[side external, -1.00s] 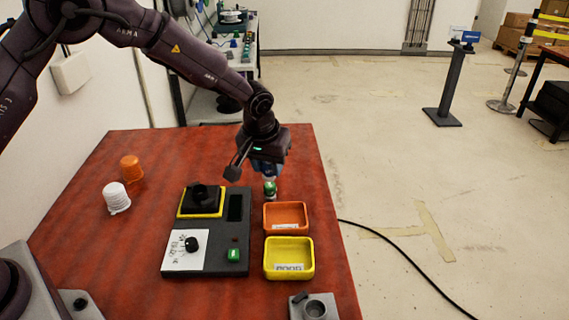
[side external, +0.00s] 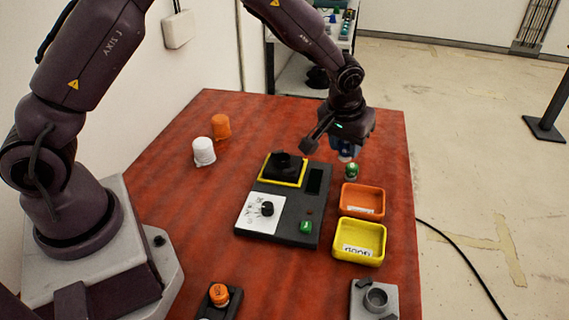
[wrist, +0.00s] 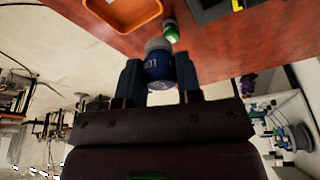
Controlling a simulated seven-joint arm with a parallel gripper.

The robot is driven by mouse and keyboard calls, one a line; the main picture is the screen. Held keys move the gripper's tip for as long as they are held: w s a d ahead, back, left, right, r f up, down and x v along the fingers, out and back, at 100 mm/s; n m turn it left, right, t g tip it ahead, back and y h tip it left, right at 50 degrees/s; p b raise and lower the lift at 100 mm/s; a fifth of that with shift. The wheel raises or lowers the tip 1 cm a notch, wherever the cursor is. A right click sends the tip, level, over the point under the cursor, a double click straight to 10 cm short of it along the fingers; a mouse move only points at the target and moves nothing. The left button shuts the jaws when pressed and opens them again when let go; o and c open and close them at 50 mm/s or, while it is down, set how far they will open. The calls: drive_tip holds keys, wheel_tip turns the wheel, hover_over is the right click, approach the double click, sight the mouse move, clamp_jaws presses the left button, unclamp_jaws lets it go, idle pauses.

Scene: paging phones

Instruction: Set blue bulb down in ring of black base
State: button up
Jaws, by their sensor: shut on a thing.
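My gripper (wrist: 160,85) is shut on a blue bulb (wrist: 158,68), with a fingertip on each side of it and its pale grey end pointing away from the palm. In the side view the bulb (side external: 346,150) hangs below my gripper, above the table behind the orange tray. A black base (side external: 284,162) with a raised round ring sits on the yellow-edged square of the dark panel, left of my gripper. The inside of its ring is too dark to make out. The bulb is apart from this base.
A small green bulb (side external: 351,172) stands just below my gripper. An orange tray (side external: 350,207) and yellow tray (side external: 343,252) lie in front of it. The panel (side external: 265,230) has a knob and green button. A grey ring holder (side external: 359,303) and orange-topped black holder (side external: 219,295) are nearest.

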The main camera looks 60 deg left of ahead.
sight(283, 160)
drive_tip(key=s+a+f+n, duration=0.1)
drive_tip(key=s+a+n, duration=0.1)
drive_tip(key=a, duration=0.2)
drive_tip(key=s+a+f+n+y, duration=0.1)
drive_tip(key=s+a+n, duration=0.1)
drive_tip(key=a, duration=0.3)
drive_tip(key=s+a+f+n+g, duration=0.1)
drive_tip(key=s+a+n, duration=0.1)
drive_tip(key=a+n, duration=0.2)
drive_tip(key=shift+a+y, duration=0.3)
drive_tip(key=shift+a, duration=0.1)
drive_tip(key=shift+f, duration=1.25)
drive_tip(key=shift+f, duration=0.5)
drive_tip(key=shift+f, duration=0.4)
drive_tip(key=shift+f, duration=0.35)
idle(0.4)
drive_tip(key=o, duration=1.3)
drive_tip(key=shift+r, duration=0.1)
